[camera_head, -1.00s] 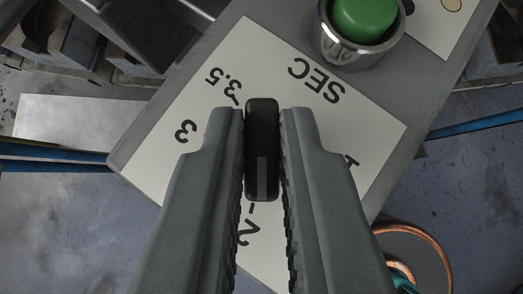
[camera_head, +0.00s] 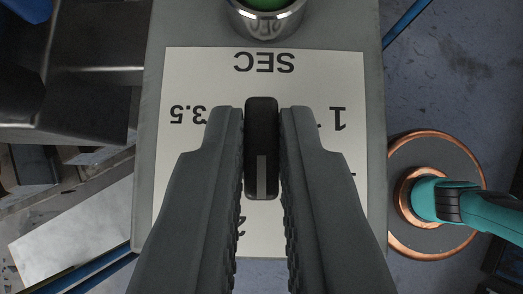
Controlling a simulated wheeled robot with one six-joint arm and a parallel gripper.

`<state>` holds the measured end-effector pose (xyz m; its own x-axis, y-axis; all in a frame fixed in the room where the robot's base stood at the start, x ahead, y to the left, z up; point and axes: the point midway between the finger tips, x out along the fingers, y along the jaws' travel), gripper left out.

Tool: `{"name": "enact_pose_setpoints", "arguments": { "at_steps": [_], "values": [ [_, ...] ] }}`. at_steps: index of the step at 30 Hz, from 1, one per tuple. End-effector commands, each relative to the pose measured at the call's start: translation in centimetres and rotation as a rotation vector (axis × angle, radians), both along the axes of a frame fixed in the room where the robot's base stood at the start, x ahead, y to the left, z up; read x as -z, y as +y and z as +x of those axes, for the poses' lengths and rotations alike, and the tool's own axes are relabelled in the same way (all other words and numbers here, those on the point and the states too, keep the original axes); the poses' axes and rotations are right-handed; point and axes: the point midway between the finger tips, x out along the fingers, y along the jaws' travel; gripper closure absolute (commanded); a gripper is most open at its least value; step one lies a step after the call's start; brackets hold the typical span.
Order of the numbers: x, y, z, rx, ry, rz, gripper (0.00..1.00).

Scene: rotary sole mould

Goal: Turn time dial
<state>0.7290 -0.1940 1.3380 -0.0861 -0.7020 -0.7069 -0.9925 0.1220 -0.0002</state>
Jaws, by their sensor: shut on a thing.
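The time dial is a black knob (camera_head: 262,130) with a grey pointer stripe on its end nearest me. It sits on a white label plate (camera_head: 340,75) fixed to a grey box (camera_head: 375,110). The plate reads upside down, with SEC above the knob, 3.5 at left and 1 at right. My gripper (camera_head: 262,135) is shut on the knob, one finger on each side. The fingers hide the lower part of the scale, and only part of a numeral shows below the knob.
A green button in a chrome ring (camera_head: 265,22) stands just above the plate. At right are a round copper-rimmed disc (camera_head: 435,240) and a teal tool-like part (camera_head: 470,205). Dark machinery (camera_head: 95,75) lies at left. Blue-grey floor shows at right.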

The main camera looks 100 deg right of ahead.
Motion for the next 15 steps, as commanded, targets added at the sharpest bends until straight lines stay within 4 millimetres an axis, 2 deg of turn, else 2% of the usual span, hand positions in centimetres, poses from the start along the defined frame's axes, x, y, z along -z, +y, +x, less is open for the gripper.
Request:
{"name": "enact_pose_setpoints", "arguments": {
  "at_steps": [12, 13, 15],
  "values": [
    [0.07, 0.01, 0.07, 0.005, 0.001, 0.001, 1.0],
    [0.07, 0.01, 0.07, 0.005, 0.001, 0.001, 0.85],
    [0.07, 0.01, 0.07, 0.005, 0.001, 0.001, 0.72]
  ]
}}
